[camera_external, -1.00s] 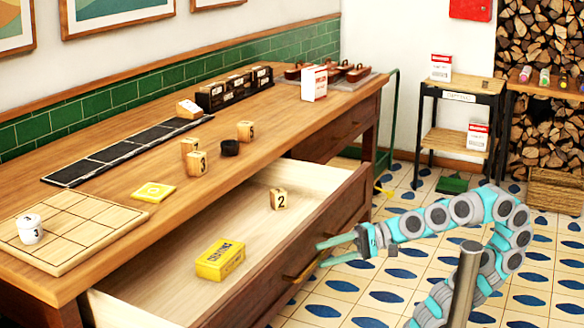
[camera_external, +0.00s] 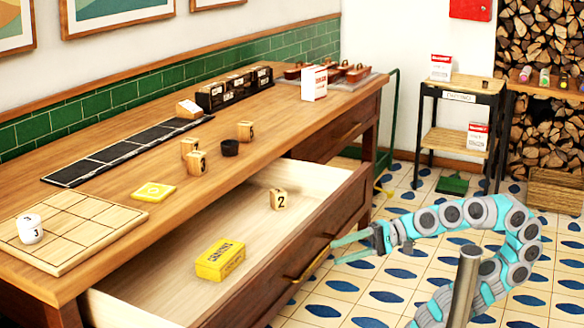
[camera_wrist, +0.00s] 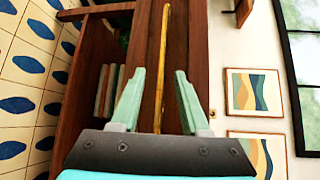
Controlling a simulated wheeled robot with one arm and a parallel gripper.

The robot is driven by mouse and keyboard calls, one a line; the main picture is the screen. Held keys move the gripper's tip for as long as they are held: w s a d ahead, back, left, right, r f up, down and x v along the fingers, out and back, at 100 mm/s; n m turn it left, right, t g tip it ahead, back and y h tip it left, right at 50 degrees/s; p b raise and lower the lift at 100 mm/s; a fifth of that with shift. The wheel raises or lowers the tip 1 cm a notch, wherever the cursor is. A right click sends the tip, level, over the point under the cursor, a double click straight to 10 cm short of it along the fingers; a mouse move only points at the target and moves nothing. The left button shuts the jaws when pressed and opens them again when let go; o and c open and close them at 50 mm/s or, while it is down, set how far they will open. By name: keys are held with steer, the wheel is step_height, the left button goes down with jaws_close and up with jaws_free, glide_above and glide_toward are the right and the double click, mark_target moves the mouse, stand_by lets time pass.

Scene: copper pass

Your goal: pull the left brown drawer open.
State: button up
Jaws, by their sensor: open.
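The left brown drawer (camera_external: 335,213) stands pulled well out from under the wooden counter, its pale inside showing. A yellow box (camera_external: 220,260) and a wooden block marked 2 (camera_external: 278,199) lie in it. The brass bar handle (camera_external: 309,266) runs along its front and also shows in the wrist view (camera_wrist: 162,55). My gripper (camera_external: 335,251) is open and empty, just outside the drawer front near the handle's right end. In the wrist view, my gripper's fingers (camera_wrist: 160,78) are spread, with the handle seen between them. The gap in depth is hard to judge.
A closed drawer (camera_external: 335,130) is farther right. A small side table (camera_external: 460,95) stands at the back.

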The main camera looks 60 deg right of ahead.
steer(key=shift+p+v, duration=0.35)
steer(key=shift+v, duration=0.5)
steer(key=shift+w+d, duration=0.1)
steer(key=shift+d, duration=0.05)
